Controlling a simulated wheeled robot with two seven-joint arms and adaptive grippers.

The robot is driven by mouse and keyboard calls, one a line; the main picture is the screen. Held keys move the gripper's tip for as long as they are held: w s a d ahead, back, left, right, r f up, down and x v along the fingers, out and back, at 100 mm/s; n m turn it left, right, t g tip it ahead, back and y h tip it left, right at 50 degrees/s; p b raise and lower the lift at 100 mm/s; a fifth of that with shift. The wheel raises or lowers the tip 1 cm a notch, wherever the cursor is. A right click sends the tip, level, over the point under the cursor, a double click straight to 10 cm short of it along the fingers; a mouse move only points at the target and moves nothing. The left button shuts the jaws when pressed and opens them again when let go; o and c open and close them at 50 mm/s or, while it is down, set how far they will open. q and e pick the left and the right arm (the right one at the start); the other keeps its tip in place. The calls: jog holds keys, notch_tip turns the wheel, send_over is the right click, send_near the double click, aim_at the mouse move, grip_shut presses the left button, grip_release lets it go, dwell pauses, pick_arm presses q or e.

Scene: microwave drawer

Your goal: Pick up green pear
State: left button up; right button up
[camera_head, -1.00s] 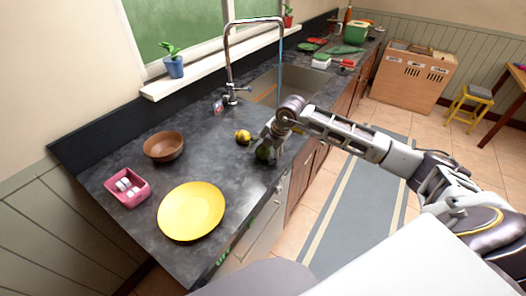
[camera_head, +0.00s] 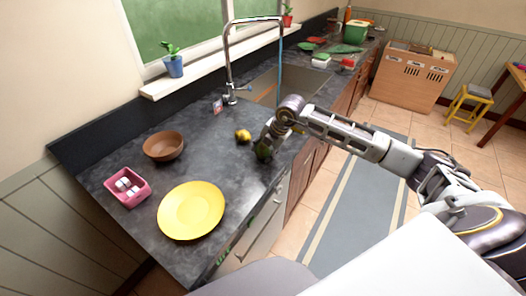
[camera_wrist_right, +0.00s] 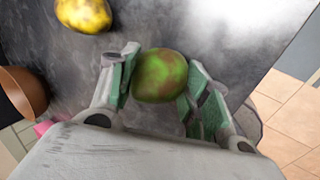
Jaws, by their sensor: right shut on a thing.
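The green pear (camera_wrist_right: 160,75), with reddish-brown patches, lies between the two green-padded fingers of my right gripper (camera_wrist_right: 160,85) in the right wrist view. The fingers are shut on it from both sides. In the head view, my right gripper (camera_head: 267,148) points down over the counter near its front edge. The pear (camera_head: 263,153) shows there as a small dark green shape, mostly hidden by the fingers. I cannot tell whether it still touches the counter. My left gripper is not in view.
A yellow fruit (camera_head: 243,136) lies on the dark counter (camera_head: 215,150) just left of the gripper. A brown bowl (camera_head: 163,146), a pink container (camera_head: 127,187) and a yellow plate (camera_head: 191,210) are further left. The sink (camera_head: 285,88) and faucet (camera_head: 229,60) are behind.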

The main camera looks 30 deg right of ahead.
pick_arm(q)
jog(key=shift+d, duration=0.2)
pick_arm(e)
jog(key=shift+r, duration=0.1)
jog(key=shift+r, duration=0.45)
notch_tip(320, 180, up, 8)
jog(key=shift+f+b, duration=0.2)
jog(key=shift+b, duration=0.25)
jog(key=shift+r, duration=0.55)
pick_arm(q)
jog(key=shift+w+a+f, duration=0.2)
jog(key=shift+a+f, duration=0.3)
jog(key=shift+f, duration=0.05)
pick_arm(e)
jog(key=shift+r, duration=0.15)
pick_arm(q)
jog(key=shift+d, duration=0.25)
